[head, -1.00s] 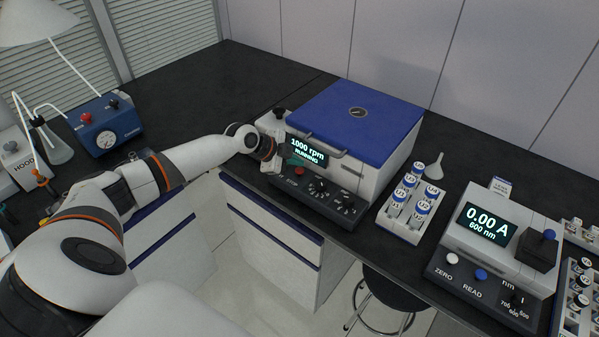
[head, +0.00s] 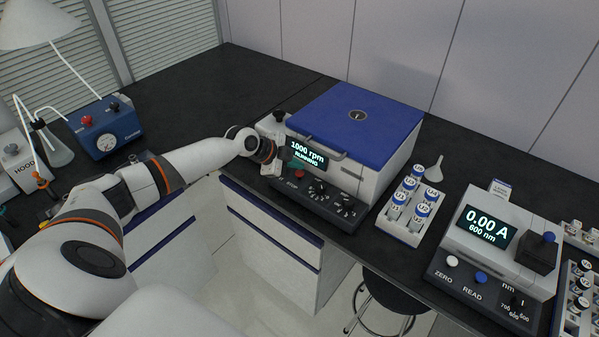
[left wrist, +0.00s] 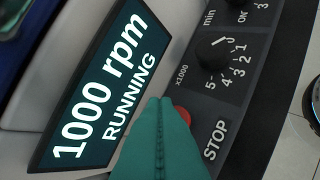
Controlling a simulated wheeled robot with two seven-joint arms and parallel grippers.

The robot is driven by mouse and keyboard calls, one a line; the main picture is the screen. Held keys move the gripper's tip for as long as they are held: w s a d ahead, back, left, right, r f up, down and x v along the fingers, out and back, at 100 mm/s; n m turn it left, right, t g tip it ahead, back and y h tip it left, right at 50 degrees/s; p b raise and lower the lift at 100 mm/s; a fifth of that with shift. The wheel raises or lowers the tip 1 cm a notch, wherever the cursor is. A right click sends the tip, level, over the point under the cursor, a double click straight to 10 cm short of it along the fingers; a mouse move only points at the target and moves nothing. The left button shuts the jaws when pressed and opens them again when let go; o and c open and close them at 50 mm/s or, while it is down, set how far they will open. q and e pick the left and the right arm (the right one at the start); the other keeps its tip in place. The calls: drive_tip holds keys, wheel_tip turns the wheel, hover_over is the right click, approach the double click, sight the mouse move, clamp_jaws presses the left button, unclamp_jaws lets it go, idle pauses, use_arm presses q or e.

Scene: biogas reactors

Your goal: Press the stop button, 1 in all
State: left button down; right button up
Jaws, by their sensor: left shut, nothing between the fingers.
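The centrifuge (head: 375,150) has a blue lid and a display (head: 308,155) reading "1000 rpm RUNNING", which also shows in the left wrist view (left wrist: 105,85). Its red stop button (head: 299,174) is on the sloping dark front panel. In the left wrist view the button (left wrist: 185,115) is partly hidden behind my teal fingers, beside the word STOP. My left gripper (head: 291,176) is shut and empty, its fingertips (left wrist: 160,102) close by the button. I cannot tell whether they touch it. My right gripper is not in view.
Dark knobs (head: 318,187) sit right of the button on the same panel. A rack of capped tubes (head: 390,228) and a photometer (head: 520,255) stand further right. A blue pump (head: 125,125) is at the left. The bench behind my left arm is clear.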

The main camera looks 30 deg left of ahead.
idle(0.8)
use_arm(q)
drive_tip(key=shift+f+b, duration=0.45)
drive_tip(key=shift+b, duration=0.15)
drive_tip(key=shift+f+b, duration=0.85)
drive_tip(key=shift+f, duration=0.05)
idle(0.7)
drive_tip(key=shift+r, duration=0.15)
drive_tip(key=shift+r+p, duration=0.8)
drive_tip(key=shift+r, duration=0.4)
drive_tip(key=shift+r, duration=0.1)
wheel_tip(320, 180, up, 5)
drive_tip(key=p, duration=0.3)
